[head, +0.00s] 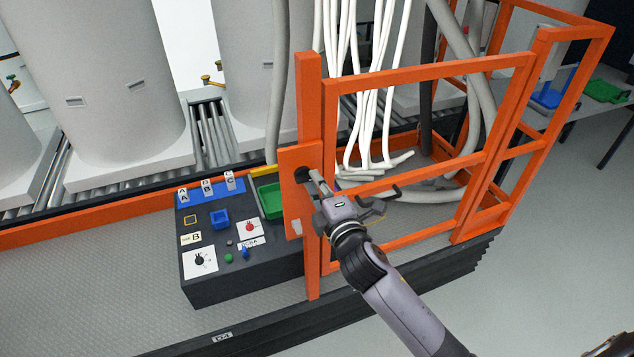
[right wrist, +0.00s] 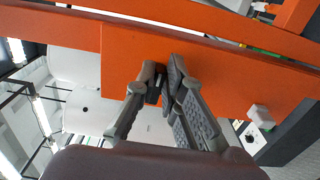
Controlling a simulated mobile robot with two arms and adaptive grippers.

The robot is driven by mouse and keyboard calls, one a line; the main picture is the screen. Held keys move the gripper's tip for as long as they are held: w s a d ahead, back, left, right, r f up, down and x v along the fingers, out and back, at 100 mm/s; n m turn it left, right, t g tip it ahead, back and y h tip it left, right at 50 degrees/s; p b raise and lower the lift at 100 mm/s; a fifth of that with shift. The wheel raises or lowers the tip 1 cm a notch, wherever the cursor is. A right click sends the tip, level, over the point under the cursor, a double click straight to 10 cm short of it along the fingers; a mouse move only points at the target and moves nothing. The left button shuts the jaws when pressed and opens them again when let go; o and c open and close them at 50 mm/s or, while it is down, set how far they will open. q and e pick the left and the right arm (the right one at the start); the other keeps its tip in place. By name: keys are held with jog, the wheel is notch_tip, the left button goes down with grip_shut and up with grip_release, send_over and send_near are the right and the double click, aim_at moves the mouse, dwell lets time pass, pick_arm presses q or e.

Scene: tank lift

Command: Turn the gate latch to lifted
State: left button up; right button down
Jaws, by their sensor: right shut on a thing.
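The orange gate (head: 425,71) stands upright at the edge of the lift platform. An orange latch plate (head: 290,208) sits at its left post, and the gate latch (head: 302,175) shows there as a dark round part. My right gripper (head: 320,186) reaches the plate from the lower right and is shut on the latch. In the right wrist view the right gripper's fingers (right wrist: 166,82) are close together in front of the orange plate (right wrist: 120,62), around a small dark piece of the latch (right wrist: 153,95). The fingers hide most of the latch, so its exact angle is unclear.
A dark control box (head: 240,285) with knobs, a blue tray and a green bin (head: 270,200) stands left of the gate. White hoses (head: 360,100) hang behind it. Large grey tanks (head: 100,90) stand on rollers at the back left. The floor at right is clear.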

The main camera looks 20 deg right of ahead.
jog(key=c, duration=1.7)
grip_release()
jog(key=s, duration=1.2)
jog(key=shift+d, duration=0.2)
